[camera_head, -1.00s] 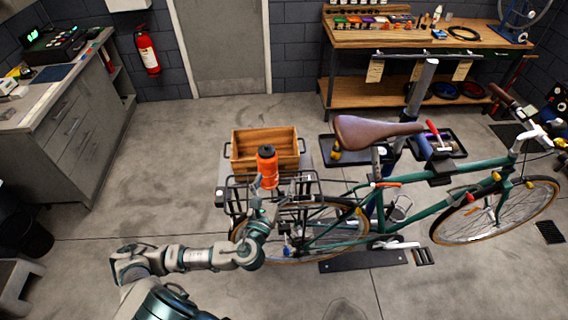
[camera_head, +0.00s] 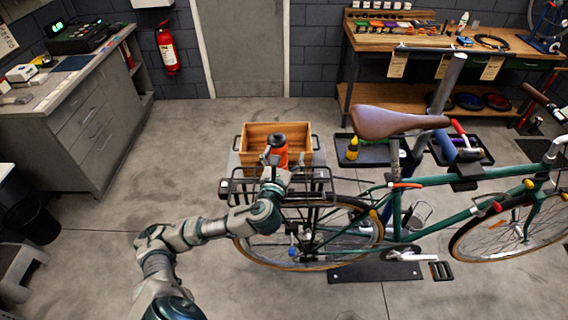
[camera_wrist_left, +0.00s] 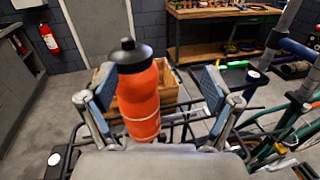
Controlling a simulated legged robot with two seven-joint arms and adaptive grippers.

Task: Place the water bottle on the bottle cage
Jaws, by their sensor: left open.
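The orange water bottle (camera_head: 281,153) with a black cap stands upright by the bike's rear rack (camera_head: 318,190). It also shows large in the left wrist view (camera_wrist_left: 138,98). My left gripper (camera_head: 276,168) is open, with its two blue-padded fingers on either side of the bottle in the left wrist view (camera_wrist_left: 157,92). A gap shows beside the right finger; contact on the left side is unclear. The bottle's base is hidden. A pale wire piece, apparently the bottle cage (camera_head: 418,214), sits low within the green bike frame (camera_head: 350,232). My right gripper is not in view.
A wooden crate (camera_head: 303,158) stands just behind the bottle. The brown saddle (camera_head: 392,122) rises to the right of the rack. Black trays (camera_head: 372,157) with tools are behind the bike. A workbench (camera_head: 450,42) stands at the back.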

